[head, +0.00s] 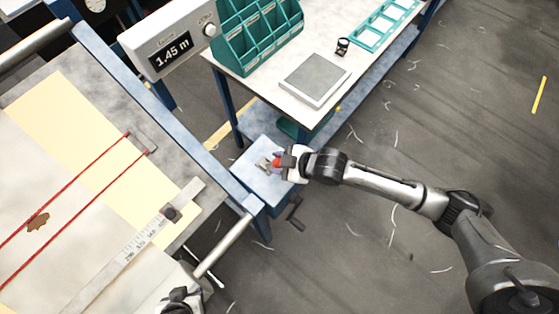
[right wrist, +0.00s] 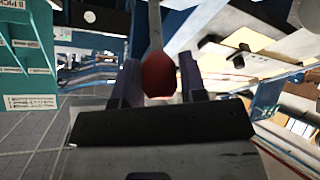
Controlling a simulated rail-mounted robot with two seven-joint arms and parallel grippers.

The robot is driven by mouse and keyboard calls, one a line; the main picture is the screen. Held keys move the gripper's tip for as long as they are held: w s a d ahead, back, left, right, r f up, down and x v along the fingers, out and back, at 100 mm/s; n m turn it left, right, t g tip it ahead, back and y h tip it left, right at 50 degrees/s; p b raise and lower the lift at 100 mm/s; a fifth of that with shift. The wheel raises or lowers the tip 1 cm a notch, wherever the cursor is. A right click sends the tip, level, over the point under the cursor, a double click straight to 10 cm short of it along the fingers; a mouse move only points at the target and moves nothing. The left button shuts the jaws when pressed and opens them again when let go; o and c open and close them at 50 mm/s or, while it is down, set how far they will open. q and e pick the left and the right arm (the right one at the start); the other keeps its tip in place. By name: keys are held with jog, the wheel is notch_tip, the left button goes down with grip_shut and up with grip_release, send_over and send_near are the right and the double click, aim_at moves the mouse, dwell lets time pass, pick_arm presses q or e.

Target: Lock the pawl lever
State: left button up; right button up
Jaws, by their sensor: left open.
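The pawl lever has a red knob (head: 276,162) and sits on the blue bracket (head: 262,185) at the loom's corner. My right gripper (head: 282,162) is at this knob, its arm reaching in from the right. In the right wrist view the red knob (right wrist: 159,77) fills the gap between the two dark fingers, with the grey lever shaft (right wrist: 155,25) running up beyond it. The gripper looks shut on it. My left gripper (head: 180,298) is at the bottom edge of the head view, partly cut off, open, and away from the lever.
The loom bed (head: 75,130) with red threads and a ruler (head: 135,248) fills the left. A blue beam runs along its side. A crank handle (head: 295,213) hangs below the bracket. A workbench (head: 330,45) with teal bins stands behind. The floor at right is open.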

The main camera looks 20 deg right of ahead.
pick_arm(q)
jog(key=shift+a, duration=0.15)
pick_arm(e)
jog(key=o, duration=0.3)
jog(key=shift+o, duration=0.2)
pick_arm(q)
jog(key=shift+d+f, duration=0.1)
jog(key=shift+d, duration=0.1)
jog(key=shift+a, duration=0.2)
pick_arm(e)
jog(key=v, duration=1.3)
jog(key=shift+s+d+r, duration=0.15)
jog(key=shift+s+d, duration=0.05)
jog(key=shift+d, duration=0.1)
